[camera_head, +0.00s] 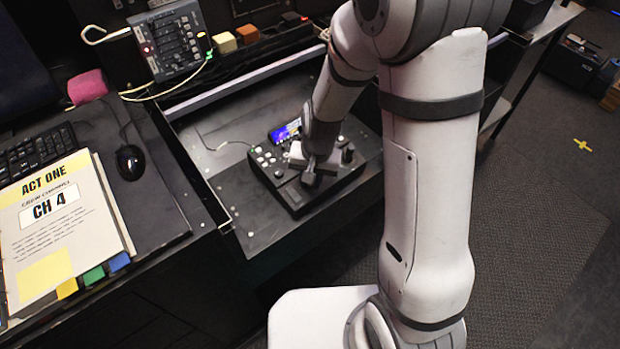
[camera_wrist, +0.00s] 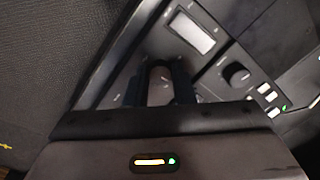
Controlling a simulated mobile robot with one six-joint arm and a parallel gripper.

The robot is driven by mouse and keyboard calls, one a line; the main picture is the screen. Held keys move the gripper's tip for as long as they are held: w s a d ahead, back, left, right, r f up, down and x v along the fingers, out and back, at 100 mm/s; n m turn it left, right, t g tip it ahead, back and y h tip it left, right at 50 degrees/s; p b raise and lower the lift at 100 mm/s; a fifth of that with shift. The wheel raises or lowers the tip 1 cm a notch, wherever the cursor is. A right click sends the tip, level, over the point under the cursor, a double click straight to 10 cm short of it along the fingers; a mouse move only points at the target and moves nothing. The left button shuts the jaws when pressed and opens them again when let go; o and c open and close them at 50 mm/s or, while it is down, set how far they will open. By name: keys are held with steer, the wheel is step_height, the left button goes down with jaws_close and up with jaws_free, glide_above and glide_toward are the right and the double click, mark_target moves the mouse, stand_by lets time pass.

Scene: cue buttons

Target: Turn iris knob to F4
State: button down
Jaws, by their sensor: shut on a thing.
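The black control console (camera_head: 294,196) lies in the open drawer in the head view. My gripper (camera_head: 312,174) reaches down onto its front part and hides what is under it. In the wrist view my gripper (camera_wrist: 159,88) has its two dark fingers on either side of a dark round knob (camera_wrist: 161,75), shut on it. A small reddish mark shows on the knob's top. The lettering around it is too small to read, so I cannot tell its setting. A second dark knob (camera_wrist: 237,74) stands to the right, apart from the fingers.
A lit panel (camera_wrist: 191,31) and pale buttons (camera_wrist: 265,89) lie near the held knob. In the head view a blue screen (camera_head: 285,131) is at the console's back. A binder (camera_head: 62,225) marked ACT ONE, CH 4 lies at left, by a mouse (camera_head: 130,162).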

steer(key=shift+w+n+b, duration=0.15)
steer(key=shift+n+b, duration=0.25)
steer(key=shift+n, duration=1)
steer(key=shift+a+r+n+b, duration=0.15)
steer(key=shift+n+b, duration=0.5)
steer(key=shift+n, duration=0.55)
steer(key=c, duration=1.2)
jaws_free()
steer(key=shift+h, duration=0.3)
steer(key=shift+c, duration=0.2)
steer(key=shift+s+d+r+p, duration=0.1)
steer(key=shift+d+r+p, duration=0.1)
steer(key=shift+r, duration=1.7)
steer(key=shift+s+d+r+p, duration=0.1)
steer(key=shift+r+p, duration=0.1)
steer(key=shift+r, duration=1.7)
